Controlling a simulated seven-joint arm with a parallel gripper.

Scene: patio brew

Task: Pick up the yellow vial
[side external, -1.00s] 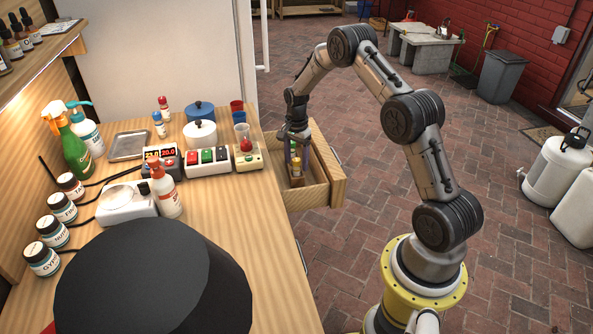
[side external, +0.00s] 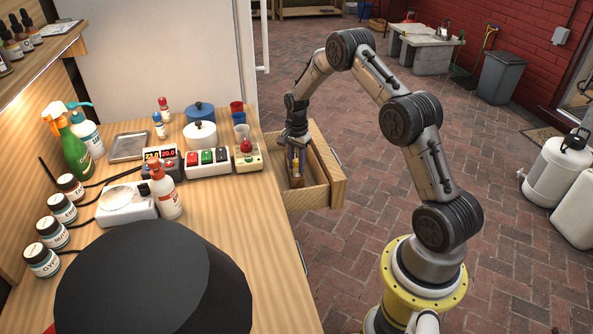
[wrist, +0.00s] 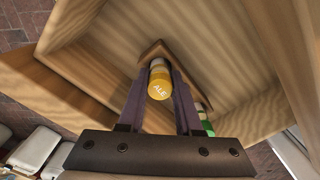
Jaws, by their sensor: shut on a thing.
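The yellow vial (wrist: 159,84), labelled ALE, sits between the two fingers of my gripper (wrist: 160,92) in the wrist view. My gripper is shut on it. In the side view my gripper (side external: 296,158) is inside the open drawer (side external: 318,190), low over its floor. The vial is too small and covered there to make out clearly. A small brown wooden holder (wrist: 152,50) shows behind the vial in the wrist view. A green-topped vial (wrist: 207,126) is partly hidden behind the right finger.
The drawer walls surround my gripper closely. The brick floor to the right of the drawer is clear.

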